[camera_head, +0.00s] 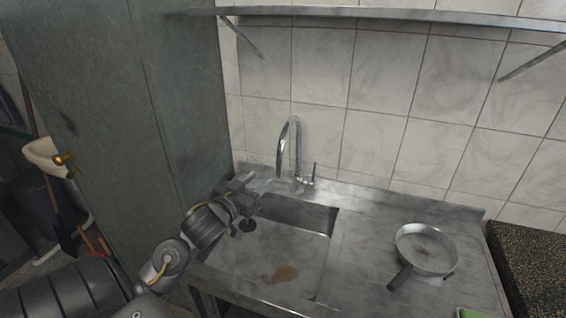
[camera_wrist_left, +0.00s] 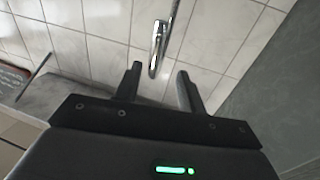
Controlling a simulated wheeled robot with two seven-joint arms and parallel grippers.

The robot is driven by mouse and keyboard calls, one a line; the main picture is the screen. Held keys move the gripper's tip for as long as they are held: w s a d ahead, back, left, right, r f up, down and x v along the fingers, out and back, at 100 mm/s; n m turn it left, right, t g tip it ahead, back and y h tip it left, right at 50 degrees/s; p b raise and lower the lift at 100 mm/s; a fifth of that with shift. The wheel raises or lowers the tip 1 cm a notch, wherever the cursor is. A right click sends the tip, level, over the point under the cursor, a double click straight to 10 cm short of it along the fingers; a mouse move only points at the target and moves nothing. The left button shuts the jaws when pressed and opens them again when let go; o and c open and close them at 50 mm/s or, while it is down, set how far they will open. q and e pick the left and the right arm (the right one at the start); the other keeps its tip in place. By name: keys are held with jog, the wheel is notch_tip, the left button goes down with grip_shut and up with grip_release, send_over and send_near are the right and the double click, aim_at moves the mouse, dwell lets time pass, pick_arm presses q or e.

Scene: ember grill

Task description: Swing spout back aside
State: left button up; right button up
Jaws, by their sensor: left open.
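The chrome spout (camera_head: 284,142) rises in an arch from the faucet base behind the sink (camera_head: 300,250). In the head view its free end hangs down on the left side, over the rear of the basin. My left gripper (camera_head: 258,182) is at the back left of the sink, just left of the faucet and below the spout's end. In the left wrist view the spout (camera_wrist_left: 157,50) shows in the gap between the two open fingers of my left gripper (camera_wrist_left: 159,85). It appears beyond the fingertips; I see no contact. My right gripper is not in view.
A frying pan (camera_head: 426,250) lies on the steel drainboard right of the sink. A tiled wall stands close behind the faucet, a shelf (camera_head: 400,14) runs above, and a grey-green cabinet (camera_head: 120,110) stands left. The faucet lever (camera_head: 312,172) is right of the spout.

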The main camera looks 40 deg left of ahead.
aim_at(278, 165)
pick_arm(q)
jog(key=w, duration=0.3)
jog(key=w+p, duration=0.1)
jog(key=w, duration=0.2)
jog(key=w+p, duration=0.1)
jog(key=w, duration=0.2)
jog(key=shift+w+a+r, duration=0.1)
jog(key=shift+w+a, duration=0.1)
jog(key=shift+a, duration=0.1)
jog(key=shift+w+p, duration=0.35)
jog(key=shift+w, duration=0.5)
jog(key=shift+a, duration=0.1)
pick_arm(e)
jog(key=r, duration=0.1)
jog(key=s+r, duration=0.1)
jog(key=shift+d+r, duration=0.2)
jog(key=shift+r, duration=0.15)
pick_arm(q)
jog(key=shift+s, duration=0.1)
jog(key=shift+c, duration=1.1)
grip_shut()
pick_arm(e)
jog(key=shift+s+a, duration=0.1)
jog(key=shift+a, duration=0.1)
